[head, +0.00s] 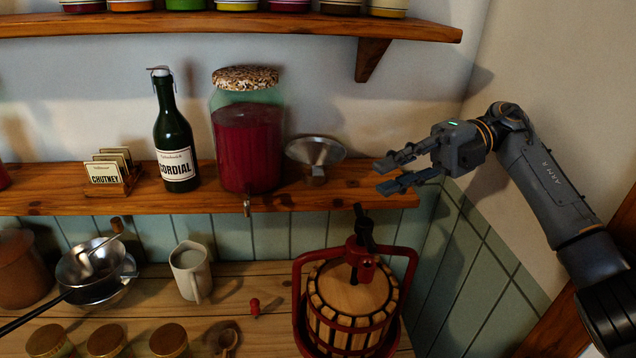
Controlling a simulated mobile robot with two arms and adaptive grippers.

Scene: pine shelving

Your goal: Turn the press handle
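The fruit press (345,325) stands on the wooden counter at the lower right, a slatted wood barrel in a red frame. Its dark upright handle (363,229) rises from the red hub at the top of the frame. My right gripper (382,176) is open and empty, with its two fingers pointing left. In the picture it is above and a little right of the handle, near the right end of the middle shelf, apart from the press. My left gripper is not in view.
A mug (190,270), bowls and lidded jars stand on the counter left of the press.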

